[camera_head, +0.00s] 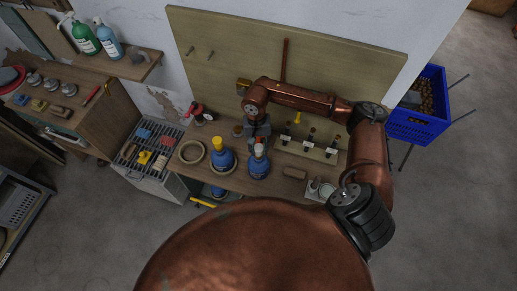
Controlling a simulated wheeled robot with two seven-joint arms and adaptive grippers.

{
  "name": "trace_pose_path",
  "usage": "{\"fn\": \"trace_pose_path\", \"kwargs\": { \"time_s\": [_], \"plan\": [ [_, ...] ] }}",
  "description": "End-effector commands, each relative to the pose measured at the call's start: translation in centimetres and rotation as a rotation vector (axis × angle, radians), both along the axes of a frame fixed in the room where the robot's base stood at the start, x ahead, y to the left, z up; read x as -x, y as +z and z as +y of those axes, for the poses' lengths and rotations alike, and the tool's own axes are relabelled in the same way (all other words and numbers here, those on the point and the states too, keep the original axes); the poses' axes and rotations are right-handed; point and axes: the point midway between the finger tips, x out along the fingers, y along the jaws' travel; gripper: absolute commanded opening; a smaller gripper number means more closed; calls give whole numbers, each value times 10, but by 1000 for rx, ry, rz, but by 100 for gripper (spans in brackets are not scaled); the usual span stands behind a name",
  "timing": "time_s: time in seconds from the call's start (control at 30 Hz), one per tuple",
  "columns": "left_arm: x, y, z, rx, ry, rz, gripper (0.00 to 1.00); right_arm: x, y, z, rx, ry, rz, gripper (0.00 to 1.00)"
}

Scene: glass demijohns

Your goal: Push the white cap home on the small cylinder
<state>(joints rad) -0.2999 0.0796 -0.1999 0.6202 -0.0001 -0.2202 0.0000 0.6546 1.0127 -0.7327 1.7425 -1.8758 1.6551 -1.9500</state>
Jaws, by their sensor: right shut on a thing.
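My right gripper (257,131) reaches down over the workbench from the copper arm that comes in from the right. Its fingers are closed at the top of a blue glass demijohn (258,166). A small white and reddish piece (259,141), which looks like the white cap, shows at the fingertips, above the demijohn's neck. It is too small to tell how far it sits on anything below. I cannot clearly make out the small cylinder. My left gripper is not in view.
A second blue demijohn (222,160) with a yellow top stands just left on the bench (240,184). A board with several dark clamps (308,147) stands right of the gripper. A blue crate (418,122) is beyond the bench's right end.

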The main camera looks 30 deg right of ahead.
Motion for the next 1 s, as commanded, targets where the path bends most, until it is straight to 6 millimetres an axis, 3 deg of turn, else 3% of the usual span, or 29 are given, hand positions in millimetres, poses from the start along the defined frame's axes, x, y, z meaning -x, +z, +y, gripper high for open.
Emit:
{"fn": "trace_pose_path", "kwargs": {
  "time_s": [0.17, 0.2, 0.47, 1.0],
  "plan": [
    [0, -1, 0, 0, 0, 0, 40, 2, -4, 0, 1, 0, 5, 0],
    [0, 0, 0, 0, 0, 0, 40, 2, -4, 0, 2, 0, 5, 30],
    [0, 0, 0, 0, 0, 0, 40, 1, -2, 0, 1, 0, 3, 48],
    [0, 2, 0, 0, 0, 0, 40, -1, 9, 0, 1, 0, 0, 49]
  ]
}}
